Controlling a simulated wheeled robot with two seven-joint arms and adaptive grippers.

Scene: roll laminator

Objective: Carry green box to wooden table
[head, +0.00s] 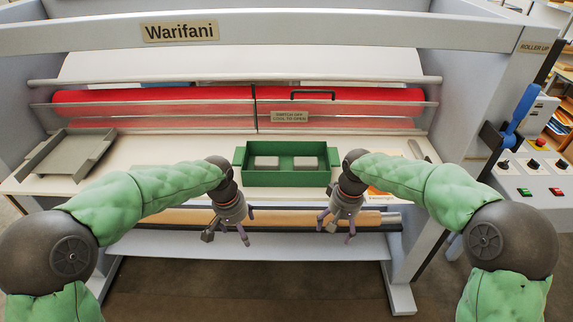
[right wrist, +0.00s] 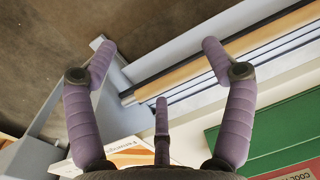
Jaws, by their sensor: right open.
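The green box (head: 288,179) sits on the pale bed of the laminator, in the middle of the head view, with two light grey blocks inside. Its green side also shows at the right edge of the right wrist view (right wrist: 262,132). My left gripper (head: 230,236) is open and empty, in front of the bed and below left of the box. My right gripper (head: 337,232) is open and empty, below right of the box; its spread fingers show in the right wrist view (right wrist: 155,70). Neither gripper touches the box. I cannot make out the wooden table.
A grey tray (head: 68,153) lies on the bed at the left. The red roller (head: 180,108) and a clear guard with a black handle (head: 313,93) stand behind the box. A blue lever (head: 522,108) and a button panel (head: 530,178) are at the right.

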